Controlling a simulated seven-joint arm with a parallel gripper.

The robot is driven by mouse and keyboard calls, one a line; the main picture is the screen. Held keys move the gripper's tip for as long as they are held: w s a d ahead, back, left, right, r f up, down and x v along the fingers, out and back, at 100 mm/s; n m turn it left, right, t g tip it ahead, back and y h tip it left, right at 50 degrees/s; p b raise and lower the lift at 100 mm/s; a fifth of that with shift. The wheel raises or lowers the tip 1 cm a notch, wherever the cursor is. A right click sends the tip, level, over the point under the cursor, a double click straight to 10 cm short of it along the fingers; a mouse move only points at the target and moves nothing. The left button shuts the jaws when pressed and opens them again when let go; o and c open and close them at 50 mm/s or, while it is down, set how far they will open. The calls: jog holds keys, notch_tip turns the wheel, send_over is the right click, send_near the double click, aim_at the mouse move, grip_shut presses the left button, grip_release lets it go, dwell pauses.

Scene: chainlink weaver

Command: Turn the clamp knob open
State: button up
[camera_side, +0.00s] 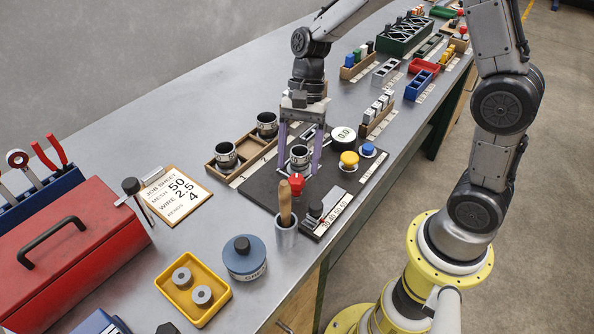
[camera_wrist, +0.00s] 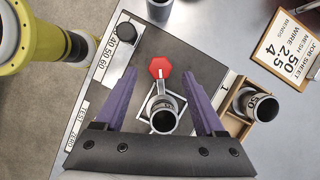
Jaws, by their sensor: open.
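The clamp knob (camera_side: 296,181) is red, with a hexagonal face in the wrist view (camera_wrist: 159,67). A short grey shaft joins it to the clamp, which has a dark-topped, labelled cylinder (camera_wrist: 164,114) seated in it. That cylinder also shows in the side view (camera_side: 299,155). My gripper (camera_side: 299,172) points down with its two purple fingers apart, one on each side of the cylinder. In the wrist view, the knob appears between and slightly beyond the fingertips (camera_wrist: 158,76), with no visible contact. Nothing is held. The exact height of the fingertips against the knob is unclear.
The dark base plate (camera_side: 262,188) also carries a yellow button (camera_side: 349,160), a blue button (camera_side: 368,150), a round gauge (camera_side: 343,136) and a black dial (camera_side: 316,209). A cup with a wooden handle (camera_side: 286,230) stands close in front. A wooden tray (camera_side: 222,176) holds similar cylinders.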

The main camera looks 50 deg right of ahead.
aim_at(297, 178)
jog(key=shift+x, duration=1.65)
grip_shut()
